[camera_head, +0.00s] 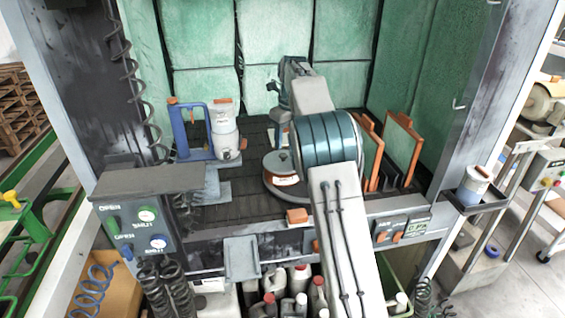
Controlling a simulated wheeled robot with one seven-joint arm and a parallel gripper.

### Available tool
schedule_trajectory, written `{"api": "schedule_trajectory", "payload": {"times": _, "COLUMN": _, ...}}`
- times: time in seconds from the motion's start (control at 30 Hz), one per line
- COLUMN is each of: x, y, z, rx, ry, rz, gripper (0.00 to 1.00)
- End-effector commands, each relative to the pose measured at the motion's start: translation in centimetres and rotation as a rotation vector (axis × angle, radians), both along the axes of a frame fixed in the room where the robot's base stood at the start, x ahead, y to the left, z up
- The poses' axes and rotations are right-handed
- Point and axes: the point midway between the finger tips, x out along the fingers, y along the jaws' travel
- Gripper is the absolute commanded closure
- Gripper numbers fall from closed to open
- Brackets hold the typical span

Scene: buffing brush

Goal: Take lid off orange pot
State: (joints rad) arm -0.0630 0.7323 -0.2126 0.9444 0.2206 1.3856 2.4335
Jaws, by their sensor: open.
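A low round pot (287,180) with an orange-brown side stands on a dark round turntable (273,191) in the middle of the booth. A pale grey lid (279,163) with a small knob sits on the pot. My arm's large teal joint covers the right side of the pot and turntable. My gripper (279,110) is at the far end of the arm, behind and above the pot, apart from the lid. It is open and appears empty; its fingertips are small and partly hard to make out.
Orange-framed panels (401,148) stand at right. A small orange block (297,215) lies at the front edge. Bottles (300,280) fill the space below. Dark slatted floor between canister and pot is clear.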

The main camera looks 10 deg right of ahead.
Motion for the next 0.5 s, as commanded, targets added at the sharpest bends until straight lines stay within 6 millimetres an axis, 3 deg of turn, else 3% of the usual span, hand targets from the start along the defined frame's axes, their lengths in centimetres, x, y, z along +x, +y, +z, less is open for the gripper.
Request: {"api": "schedule_trajectory", "payload": {"times": 0.5, "x": 0.6, "y": 0.6, "z": -5.4, "rx": 0.001, "ry": 0.0, "rz": 0.001, "gripper": 0.52}}
